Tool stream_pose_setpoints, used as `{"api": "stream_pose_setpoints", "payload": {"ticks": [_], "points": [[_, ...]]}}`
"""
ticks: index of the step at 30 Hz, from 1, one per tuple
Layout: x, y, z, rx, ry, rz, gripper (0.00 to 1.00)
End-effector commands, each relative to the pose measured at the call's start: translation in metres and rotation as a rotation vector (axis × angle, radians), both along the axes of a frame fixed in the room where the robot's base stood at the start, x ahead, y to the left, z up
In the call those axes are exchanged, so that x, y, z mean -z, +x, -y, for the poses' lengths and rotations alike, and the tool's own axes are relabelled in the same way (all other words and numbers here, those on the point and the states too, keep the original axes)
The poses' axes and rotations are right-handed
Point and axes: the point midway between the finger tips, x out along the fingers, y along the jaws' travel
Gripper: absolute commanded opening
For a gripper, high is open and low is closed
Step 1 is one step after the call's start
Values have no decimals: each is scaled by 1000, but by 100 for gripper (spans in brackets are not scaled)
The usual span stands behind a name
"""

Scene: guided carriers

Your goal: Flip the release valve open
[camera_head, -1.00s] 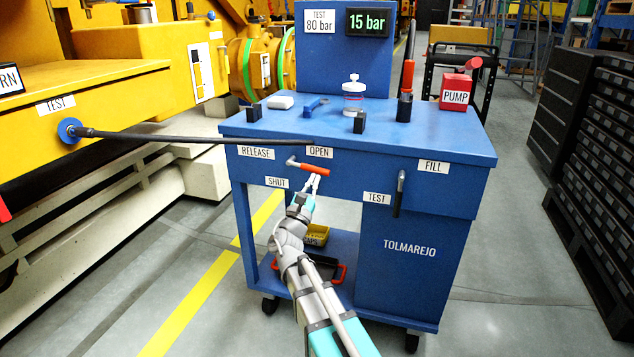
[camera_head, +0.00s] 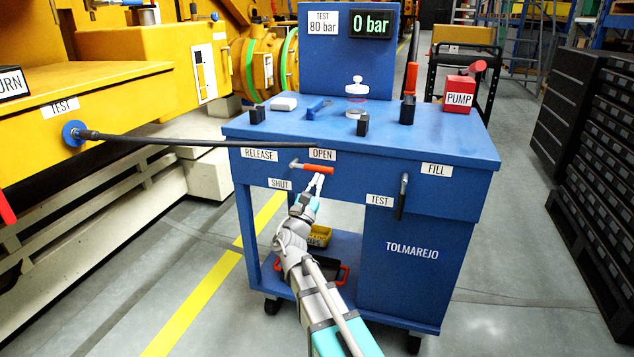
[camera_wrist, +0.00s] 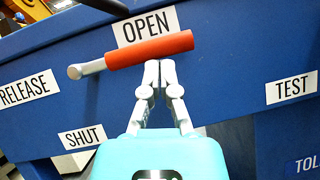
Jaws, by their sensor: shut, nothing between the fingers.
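The release valve is a lever on the front of the blue cart, with a red grip (camera_head: 318,169) and a pale pivot end (camera_head: 293,164). The lever points right, nearly level, just below the OPEN label (camera_head: 322,154). The SHUT label (camera_head: 280,184) is lower left, and the RELEASE label (camera_head: 259,155) is to the left. In the wrist view the red grip (camera_wrist: 150,50) tilts slightly up to the right. My gripper (camera_wrist: 160,64) is shut and empty, its fingertips right under the grip, touching or nearly so. The pressure display (camera_head: 370,24) reads 0 bar.
A black hose (camera_head: 200,141) runs from the yellow machine to the cart's left. A downward TEST handle (camera_head: 402,196) is to the right of my gripper.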

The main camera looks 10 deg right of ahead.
Motion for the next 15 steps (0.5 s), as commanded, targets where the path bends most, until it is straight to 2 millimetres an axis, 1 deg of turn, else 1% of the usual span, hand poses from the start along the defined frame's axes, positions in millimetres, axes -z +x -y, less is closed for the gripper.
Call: {"api": "stream_pose_setpoints", "payload": {"ticks": [8, 15], "points": [[14, -2, -1, 0, 0, 0, 0], [34, -4, -3, 0, 0, 0, 0]]}}
